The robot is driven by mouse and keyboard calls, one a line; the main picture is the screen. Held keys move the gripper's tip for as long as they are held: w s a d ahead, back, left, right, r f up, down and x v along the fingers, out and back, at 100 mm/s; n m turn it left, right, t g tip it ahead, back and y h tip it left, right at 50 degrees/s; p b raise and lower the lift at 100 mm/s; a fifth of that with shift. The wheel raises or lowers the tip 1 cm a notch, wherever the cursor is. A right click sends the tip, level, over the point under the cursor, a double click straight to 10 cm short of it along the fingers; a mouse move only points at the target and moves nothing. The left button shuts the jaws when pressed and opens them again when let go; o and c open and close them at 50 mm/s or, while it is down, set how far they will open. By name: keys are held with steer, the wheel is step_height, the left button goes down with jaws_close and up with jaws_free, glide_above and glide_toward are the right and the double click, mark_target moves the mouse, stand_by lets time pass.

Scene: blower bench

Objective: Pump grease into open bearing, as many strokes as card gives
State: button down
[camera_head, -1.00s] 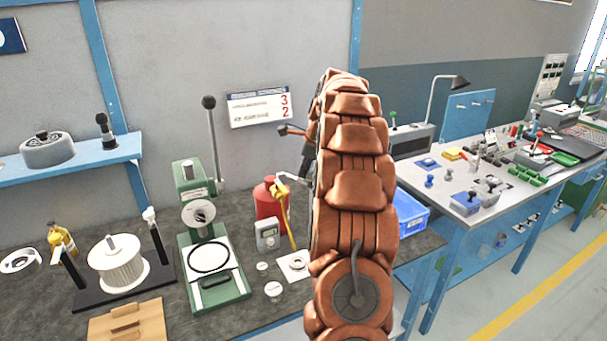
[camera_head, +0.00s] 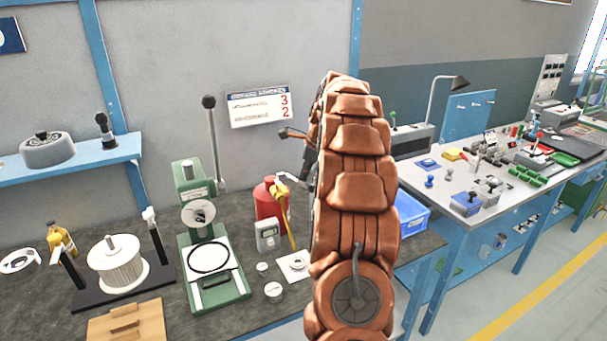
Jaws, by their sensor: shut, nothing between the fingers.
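A red grease pump (camera_head: 266,203) stands on the dark bench, with a pale lever at its top and a yellow hose (camera_head: 291,232) running down its front. The hose reaches toward a small white square block with a round opening (camera_head: 293,264); I cannot tell if it touches it. A white card (camera_head: 259,106) on the wall shows a large 3 above a 2; its smaller print is unreadable. My gripper (camera_head: 305,170) is dark, beside the pump's top at its right, and largely hidden behind my copper-coloured arm. It looks shut and empty; contact with the lever cannot be made out.
A green hand press (camera_head: 196,262) with a tall ball-topped lever stands left of the pump. A grey meter (camera_head: 267,235) and small round parts (camera_head: 273,291) lie between. A blue crate (camera_head: 411,213) is right of my arm. A second bench (camera_head: 430,190) holds many small parts.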

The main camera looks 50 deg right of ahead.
mark_target(307, 185)
steer(key=shift+s+a+f+b, duration=0.15)
steer(key=shift+s+f+b, duration=0.2)
steer(key=shift+f, duration=0.5)
steer(key=shift+s+a+f+b, duration=0.15)
steer(key=shift+s+f+b, duration=0.2)
steer(key=shift+f, duration=0.5)
stand_by(2.5)
steer(key=shift+r, duration=0.1)
steer(key=shift+w+d+r+p, duration=0.2)
steer(key=shift+w+r+p, duration=0.35)
steer(key=shift+r+p, duration=0.5)
steer(key=shift+w+d+r+p, duration=0.2)
steer(key=shift+w+r+p, duration=0.3)
steer(key=shift+r+p, duration=0.55)
steer(key=shift+w+d+r+p, duration=0.2)
steer(key=shift+w+r+p, duration=0.45)
steer(key=shift+r, duration=0.65)
steer(key=shift+s, duration=0.1)
steer(key=shift+w+d+r+p, duration=0.1)
steer(key=shift+w+r+p, duration=0.25)
steer(key=shift+r+p, duration=0.35)
steer(key=shift+w+d+r+p, duration=0.15)
steer(key=shift+w+r+p, duration=0.15)
steer(key=shift+r+p, duration=0.4)
steer(key=shift+w+d+r+p, duration=0.1)
steer(key=shift+w+r+p, duration=0.35)
steer(key=shift+r, duration=0.4)
steer(key=shift+s, duration=0.1)
